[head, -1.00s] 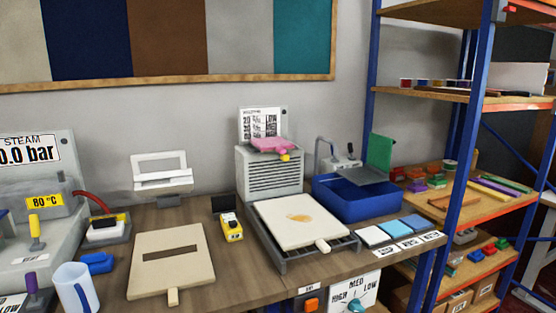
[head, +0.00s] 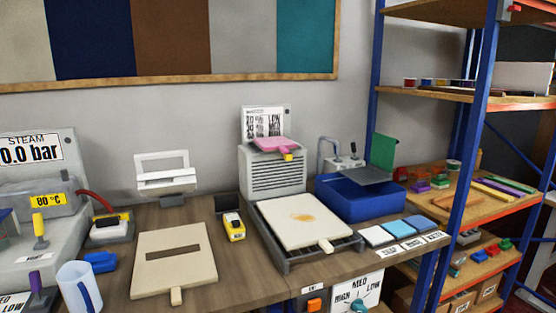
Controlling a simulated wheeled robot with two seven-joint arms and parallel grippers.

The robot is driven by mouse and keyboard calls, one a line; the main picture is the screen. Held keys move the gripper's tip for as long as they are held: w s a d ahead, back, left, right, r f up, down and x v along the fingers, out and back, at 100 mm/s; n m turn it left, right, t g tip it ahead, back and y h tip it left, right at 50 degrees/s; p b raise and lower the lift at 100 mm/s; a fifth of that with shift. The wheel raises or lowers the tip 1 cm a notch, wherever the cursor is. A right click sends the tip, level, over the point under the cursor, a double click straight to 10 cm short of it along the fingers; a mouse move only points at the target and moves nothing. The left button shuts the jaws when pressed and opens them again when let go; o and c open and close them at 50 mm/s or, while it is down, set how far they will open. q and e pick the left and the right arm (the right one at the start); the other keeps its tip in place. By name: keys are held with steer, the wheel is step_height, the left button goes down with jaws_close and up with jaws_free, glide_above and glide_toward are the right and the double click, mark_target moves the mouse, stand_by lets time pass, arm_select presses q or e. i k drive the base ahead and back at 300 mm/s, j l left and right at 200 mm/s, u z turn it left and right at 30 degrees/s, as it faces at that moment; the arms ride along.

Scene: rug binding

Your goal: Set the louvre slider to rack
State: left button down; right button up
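A grey box with horizontal louvre slats (head: 277,180) stands at the back middle of the bench in the head view. A pink piece (head: 275,146) lies on its top, and a small yellow knob (head: 288,157) sits at its upper front edge. The knob may be the louvre slider, but its marks are too small to read. A white card with black print (head: 263,121) stands behind the box. Neither of my grippers shows in this view.
A cream board (head: 305,218) with a tan stain lies on a dark grey tray in front of the box. A yellow device (head: 234,227) stands left of it and a blue bin (head: 353,200) right. Another slotted board (head: 174,262) lies front left. A shelf rack (head: 455,195) stands at right.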

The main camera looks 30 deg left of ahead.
mark_target(287, 156)
steer(key=i+l+u, duration=0.1)
steer(key=u, duration=0.25)
steer(key=i+l+u, duration=0.1)
steer(key=l+u, duration=0.15)
steer(key=u, duration=0.15)
steer(key=l+u, duration=0.35)
steer(key=i+l+u, duration=0.15)
steer(key=l, duration=0.6)
steer(key=i+l+u, duration=0.2)
steer(key=l, duration=0.55)
steer(key=l+u, duration=0.15)
steer(key=l, duration=0.55)
steer(key=k, duration=0.05)
